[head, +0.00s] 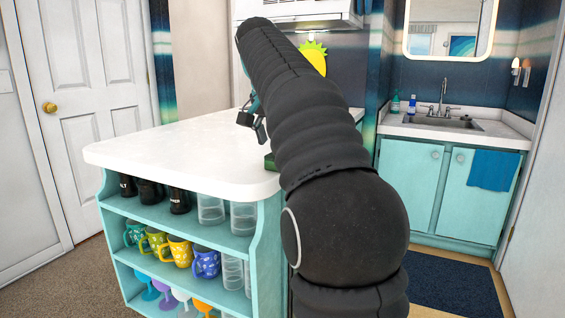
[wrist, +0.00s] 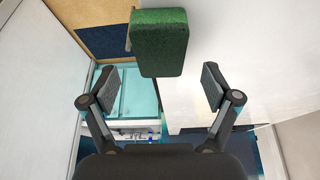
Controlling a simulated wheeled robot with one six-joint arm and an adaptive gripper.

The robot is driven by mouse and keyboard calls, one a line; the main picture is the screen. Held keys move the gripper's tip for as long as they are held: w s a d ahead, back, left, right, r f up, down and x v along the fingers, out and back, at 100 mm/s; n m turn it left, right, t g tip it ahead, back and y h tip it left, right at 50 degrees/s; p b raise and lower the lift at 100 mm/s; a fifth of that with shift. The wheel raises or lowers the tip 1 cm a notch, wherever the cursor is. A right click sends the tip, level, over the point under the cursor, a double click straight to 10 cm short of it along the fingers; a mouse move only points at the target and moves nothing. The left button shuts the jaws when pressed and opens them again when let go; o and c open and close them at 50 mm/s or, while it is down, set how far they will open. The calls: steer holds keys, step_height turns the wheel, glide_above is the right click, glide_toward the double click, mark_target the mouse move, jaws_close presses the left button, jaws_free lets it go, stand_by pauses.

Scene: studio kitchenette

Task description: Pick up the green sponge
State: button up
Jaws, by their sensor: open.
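The green sponge (wrist: 161,45) shows in the wrist view at the top middle. It lies at the edge of the white island top (wrist: 215,30). In the head view only a small green part of the sponge (head: 270,162) shows at the right edge of the island top (head: 170,150); my arm hides the rest. My gripper (wrist: 155,88) is open, with its two fingers spread and nothing between them. The sponge lies above the space between the fingertips in the wrist picture. In the head view part of my gripper (head: 253,122) shows left of my arm, over the island top.
Open shelves under the island hold several mugs (head: 180,250), clear glasses (head: 211,209) and dark jars (head: 150,191). A sink counter (head: 400,125) with teal cabinets (head: 408,185) stands at the right. The left part of the island top is bare.

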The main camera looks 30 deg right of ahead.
steer(key=shift+b+x, duration=0.35)
steer(key=shift+x, duration=1.65)
steer(key=shift+a, duration=0.2)
steer(key=c, duration=0.8)
